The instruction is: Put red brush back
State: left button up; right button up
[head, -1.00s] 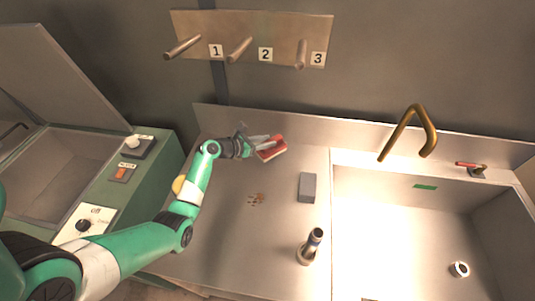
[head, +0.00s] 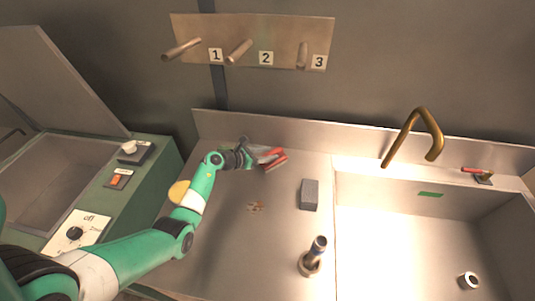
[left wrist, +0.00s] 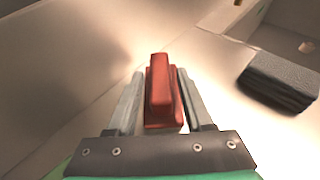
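The red brush (head: 276,161) is over the back of the metal counter (head: 235,235), left of the sink. My left gripper (head: 263,155) reaches it from the left, and its fingers lie along both sides of the brush. In the left wrist view the red brush (left wrist: 160,90) sits between the two grey fingers of my left gripper (left wrist: 161,95), which appear shut on it. I cannot tell how far the brush is above the counter. My right gripper is not in view.
A grey block (head: 309,195) and a metal cylinder (head: 314,256) stand on the counter. Small brown bits (head: 256,206) lie left of them. The sink (head: 400,235) is at right. A wall board (head: 285,27) above carries three pegs labelled 1, 2, 3. A green machine (head: 100,190) stands left.

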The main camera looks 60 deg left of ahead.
pick_arm(q)
jog(key=shift+o, duration=0.5)
jog(key=shift+r, duration=0.1)
jog(key=shift+s+r, duration=0.1)
jog(key=shift+r, duration=0.1)
jog(key=p+v, duration=0.4)
jog(key=v, duration=0.7)
jog(key=shift+s+p, duration=0.3)
jog(key=shift+s, duration=0.1)
jog(key=shift+r, duration=0.1)
